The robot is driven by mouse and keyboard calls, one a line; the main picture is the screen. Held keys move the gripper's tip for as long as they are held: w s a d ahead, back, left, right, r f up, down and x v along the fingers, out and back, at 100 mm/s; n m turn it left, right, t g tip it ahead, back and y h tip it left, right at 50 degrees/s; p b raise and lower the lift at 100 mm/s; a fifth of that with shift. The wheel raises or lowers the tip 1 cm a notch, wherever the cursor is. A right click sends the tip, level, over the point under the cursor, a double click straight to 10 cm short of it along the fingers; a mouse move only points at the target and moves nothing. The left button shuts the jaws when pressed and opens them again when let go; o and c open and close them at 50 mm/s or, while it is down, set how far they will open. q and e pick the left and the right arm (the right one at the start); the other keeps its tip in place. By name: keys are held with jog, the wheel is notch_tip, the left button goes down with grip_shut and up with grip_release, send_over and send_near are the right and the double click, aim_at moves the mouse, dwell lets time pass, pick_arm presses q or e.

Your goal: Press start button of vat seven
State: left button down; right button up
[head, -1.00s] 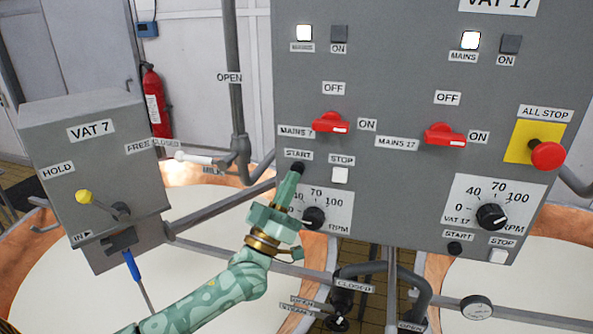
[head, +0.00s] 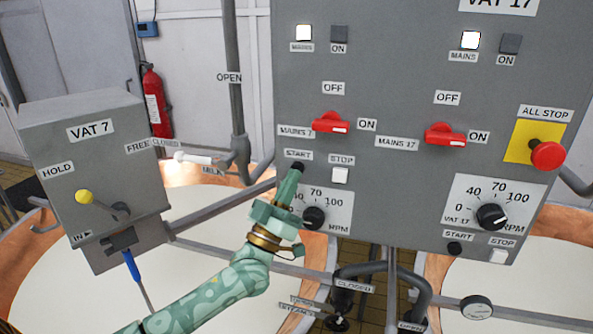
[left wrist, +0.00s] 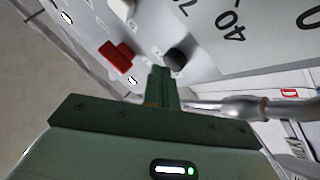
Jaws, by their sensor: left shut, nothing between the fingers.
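The start button of vat seven (head: 297,166) is a small black button under a START label, on the left of the grey panel. My left gripper (head: 293,174) is shut and empty, its tip at the lower edge of this button. In the left wrist view the closed fingers (left wrist: 160,75) end close to the black button (left wrist: 175,59); I cannot tell whether they touch it. The left ON lamp (head: 339,34) is dark and the lamp beside it (head: 304,33) is lit white. My right gripper is not in view.
The white stop button (head: 340,175) and the RPM knob (head: 313,217) sit close to my gripper. The red mains 7 switch (head: 330,122) is above. Vat 17 controls and the red all-stop button (head: 547,155) are to the right. The VAT 7 box (head: 90,160) stands left.

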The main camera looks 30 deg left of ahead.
pick_arm(q)
jog(key=shift+w+a, duration=0.1)
jog(key=shift+w, duration=0.35)
dwell(0.7)
jog(key=shift+s, duration=0.15)
jog(key=shift+s+d+p, duration=0.25)
jog(key=shift+s+p, duration=0.15)
jog(key=shift+s, duration=0.35)
jog(key=shift+y, duration=0.3)
jog(key=s+p, duration=0.1)
jog(key=s, duration=0.1)
jog(key=s+d+p, duration=0.1)
jog(key=s, duration=0.1)
jog(key=shift+s, duration=0.4)
dwell(0.4)
